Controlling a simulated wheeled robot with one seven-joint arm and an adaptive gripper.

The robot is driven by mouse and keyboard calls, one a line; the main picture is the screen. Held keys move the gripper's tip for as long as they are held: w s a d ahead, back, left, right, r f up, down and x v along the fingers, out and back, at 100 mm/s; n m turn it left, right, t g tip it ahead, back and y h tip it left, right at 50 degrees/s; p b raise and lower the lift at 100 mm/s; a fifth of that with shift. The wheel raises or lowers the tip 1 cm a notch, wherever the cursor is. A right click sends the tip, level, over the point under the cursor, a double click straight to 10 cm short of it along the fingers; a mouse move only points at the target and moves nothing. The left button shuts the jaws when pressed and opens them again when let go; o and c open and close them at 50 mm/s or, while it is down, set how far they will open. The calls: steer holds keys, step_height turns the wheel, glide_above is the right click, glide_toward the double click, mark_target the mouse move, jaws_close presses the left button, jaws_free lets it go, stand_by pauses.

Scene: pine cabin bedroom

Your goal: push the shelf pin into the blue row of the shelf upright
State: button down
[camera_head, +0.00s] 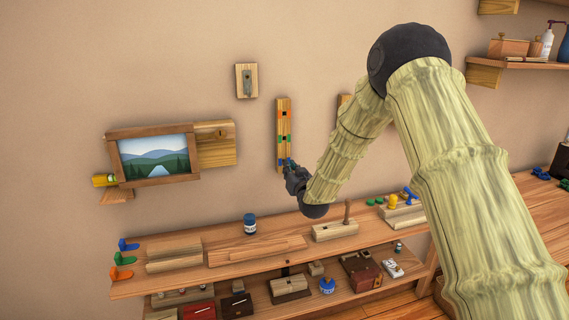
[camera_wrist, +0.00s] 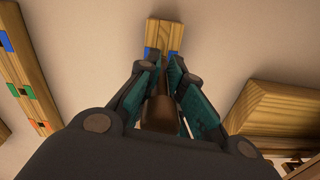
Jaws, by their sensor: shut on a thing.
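In the wrist view the upright's end (camera_wrist: 165,33) shows blue marks just beyond the fingertips. My gripper (camera_wrist: 163,70) is shut on a brown rounded piece, the shelf pin (camera_wrist: 160,108), which lies between the fingers. The pin's tip is hidden, so I cannot tell whether it is in a hole.
A second marked strip (camera_wrist: 25,95) is at left in the wrist view. A wooden block (camera_wrist: 275,108) is at right. Below my gripper, a shelf (camera_head: 190,274) carries a blue jar (camera_head: 249,224) and wooden blocks. A framed picture (camera_head: 155,157) hangs left.

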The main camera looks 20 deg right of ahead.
steer(key=shift+w, duration=0.8)
steer(key=c, duration=1.5)
jaws_free()
steer(key=s, duration=1.2)
steer(key=s+a+f+g, duration=0.1)
steer(key=s+f+g, duration=0.2)
steer(key=s+f, duration=0.65)
steer(key=s+a+f+g, duration=0.1)
steer(key=s+f+g, duration=0.35)
steer(key=f, duration=0.85)
steer(key=s+a+f+g, duration=0.1)
steer(key=s+f+g, duration=0.1)
steer(key=s+f, duration=0.8)
steer(key=s+f+g, duration=0.2)
steer(key=s+f, duration=0.2)
steer(key=s, duration=0.7)
steer(key=s+f+g, duration=0.3)
steer(key=s+f, duration=0.1)
steer(key=s, duration=0.7)
steer(key=s+f+g, duration=0.3)
steer(key=s+f, duration=0.1)
steer(key=s, duration=0.6)
steer(key=shift+s+a+f+n+g+h, duration=0.25)
steer(key=shift+s+a+f+n+h, duration=0.05)
steer(key=shift+s+a+f+n, duration=0.1)
